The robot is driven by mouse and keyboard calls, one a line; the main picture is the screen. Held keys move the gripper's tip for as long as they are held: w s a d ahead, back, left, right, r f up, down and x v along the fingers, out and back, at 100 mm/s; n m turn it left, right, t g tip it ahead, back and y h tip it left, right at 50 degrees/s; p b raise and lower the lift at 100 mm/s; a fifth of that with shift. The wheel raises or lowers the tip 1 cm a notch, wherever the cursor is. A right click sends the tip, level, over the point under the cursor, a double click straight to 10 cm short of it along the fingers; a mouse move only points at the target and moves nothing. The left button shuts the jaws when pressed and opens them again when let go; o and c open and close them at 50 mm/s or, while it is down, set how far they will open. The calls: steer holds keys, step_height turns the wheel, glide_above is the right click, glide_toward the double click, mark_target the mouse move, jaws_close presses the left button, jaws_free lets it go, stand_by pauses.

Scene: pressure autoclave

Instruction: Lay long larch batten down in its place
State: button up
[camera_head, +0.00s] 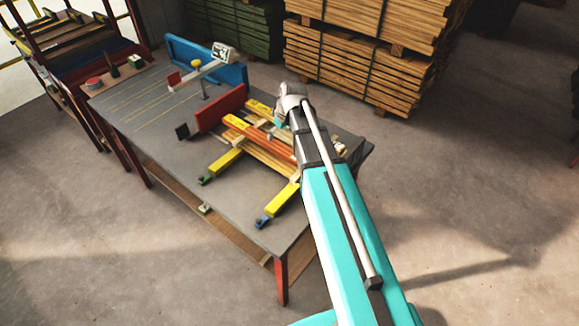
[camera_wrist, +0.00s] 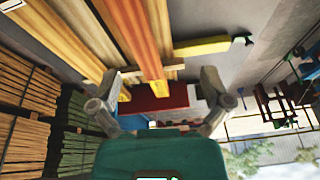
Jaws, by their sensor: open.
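An orange-brown batten, which looks like the long larch batten (camera_head: 258,136), lies among paler battens across yellow bearers (camera_head: 224,159) on the grey table. In the wrist view several battens run down from the top, and an orange-toned one (camera_wrist: 148,50) reaches toward the space between my fingers. My gripper (camera_wrist: 166,76) is open, with its two fingers spread apart and nothing clasped. In the head view my wrist is over the far right part of the batten group and hides part of it; the fingers are hard to make out there.
A red upright block (camera_head: 220,108) stands by the battens' far left ends. A blue fence (camera_head: 207,58) and a grey arm on a post (camera_head: 202,75) are behind it. The table's left surface (camera_head: 140,115) is mostly clear. Timber stacks (camera_head: 365,55) stand beyond the table.

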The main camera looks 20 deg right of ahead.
steer(key=s+a+m+g+h, duration=0.1)
steer(key=s+m, duration=0.4)
steer(key=s, duration=1.4)
steer(key=shift+s+f+m+g+h, duration=0.3)
steer(key=shift+s+f+g+h, duration=0.15)
steer(key=shift+g, duration=0.35)
